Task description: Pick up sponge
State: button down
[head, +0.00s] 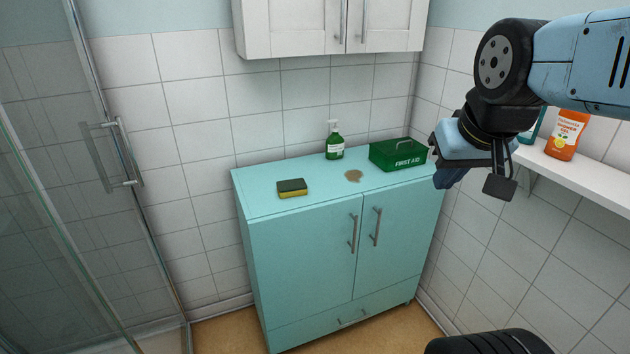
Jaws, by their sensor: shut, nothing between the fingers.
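The sponge (292,188) is a small block with a dark green top and a yellow body. It lies flat on the left part of the teal cabinet top (258,177), near its front edge. My gripper (447,178) is at the upper right in the head view, raised and well to the right of the sponge.
A green soap bottle (334,146), a brown stain (353,175) and a green first aid box (397,154) are on the cabinet top. An orange shower gel bottle (566,135) stands on a white wall shelf (590,180). Glass shower door (70,200) at left.

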aim_at(294, 188)
jog(key=z, duration=0.25)
jog(key=i, duration=1.2)
jog(key=u, duration=0.4)
